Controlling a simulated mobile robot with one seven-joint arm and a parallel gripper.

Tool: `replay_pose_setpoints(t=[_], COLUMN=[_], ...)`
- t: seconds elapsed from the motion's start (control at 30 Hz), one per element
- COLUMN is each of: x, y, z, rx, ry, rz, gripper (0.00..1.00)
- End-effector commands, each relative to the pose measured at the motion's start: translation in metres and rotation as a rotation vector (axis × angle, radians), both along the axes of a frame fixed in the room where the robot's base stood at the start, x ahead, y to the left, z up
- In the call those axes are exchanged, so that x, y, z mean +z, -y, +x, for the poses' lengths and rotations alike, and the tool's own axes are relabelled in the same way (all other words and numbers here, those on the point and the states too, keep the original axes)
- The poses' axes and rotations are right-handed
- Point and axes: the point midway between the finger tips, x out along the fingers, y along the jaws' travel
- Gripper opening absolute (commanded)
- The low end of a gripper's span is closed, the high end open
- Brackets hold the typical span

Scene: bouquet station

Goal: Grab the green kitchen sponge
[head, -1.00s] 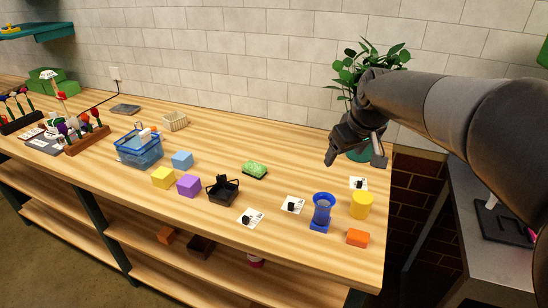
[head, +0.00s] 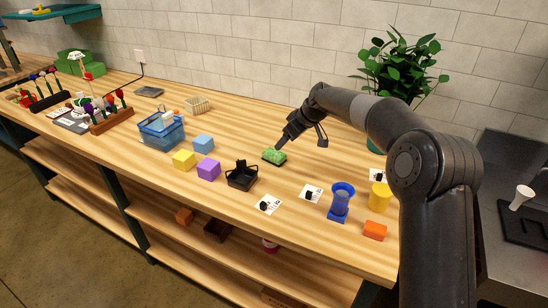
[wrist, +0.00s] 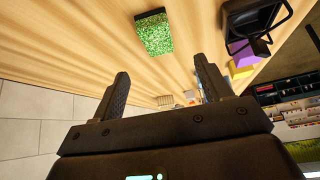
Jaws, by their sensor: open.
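The green kitchen sponge (head: 274,156) lies flat on the wooden table, near its middle. Its rough green top and a dark side show in the wrist view (wrist: 154,35). My gripper (head: 281,146) is just behind and above the sponge in the head view, overlapping its right end in the picture. In the wrist view my gripper (wrist: 160,72) has its two fingers spread wide with nothing between them. The sponge is beyond the fingertips there, apart from them.
A black basket (head: 240,178) stands to the front left of the sponge, near purple (head: 208,170), yellow (head: 184,160) and light blue (head: 203,143) blocks. A blue cup (head: 341,200) and a yellow cylinder (head: 379,198) stand at the right. The potted plant (head: 404,65) is at the back right.

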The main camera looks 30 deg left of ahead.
Motion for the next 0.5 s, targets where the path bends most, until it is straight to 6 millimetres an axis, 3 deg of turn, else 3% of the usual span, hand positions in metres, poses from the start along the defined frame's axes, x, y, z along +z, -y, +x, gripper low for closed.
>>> replay_pose_setpoints(t=[0.3,0.5], x=[-0.039,-0.051], y=[-0.024,-0.031], z=[0.004,0.007], rx=[0.001,-0.001], ry=[-0.001,0.0], rz=[-0.002,-0.001], gripper=[0.71,0.71])
